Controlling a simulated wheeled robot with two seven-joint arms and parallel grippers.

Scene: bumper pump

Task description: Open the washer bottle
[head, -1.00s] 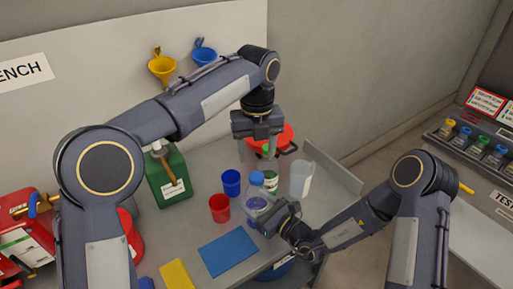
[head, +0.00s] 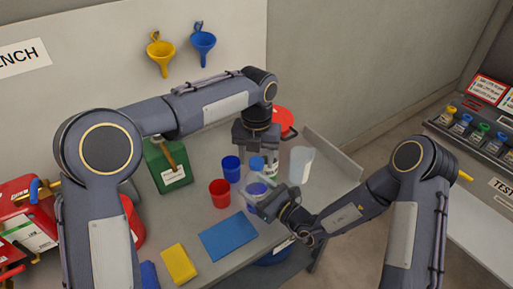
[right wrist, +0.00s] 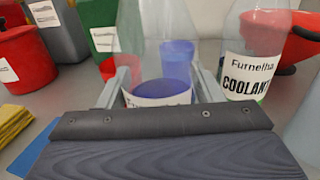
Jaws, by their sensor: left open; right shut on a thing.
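The clear washer bottle (head: 258,189) with a blue cap (head: 257,163) stands upright near the right part of the bench. My right gripper (head: 270,206) is shut on its body from the front right. In the right wrist view the clear body and white label of the bottle (right wrist: 158,95) show between the two fingers. My left gripper (head: 259,158) is open, pointing down, with its fingers close around or just behind the blue cap; I cannot tell whether they touch it.
A coolant bottle (right wrist: 246,62) stands close behind. A blue cup (head: 231,168), a red cup (head: 219,193) and a clear beaker (head: 300,165) stand nearby. A red basin (head: 285,119) is at the back. A blue cloth (head: 229,236) lies in front.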

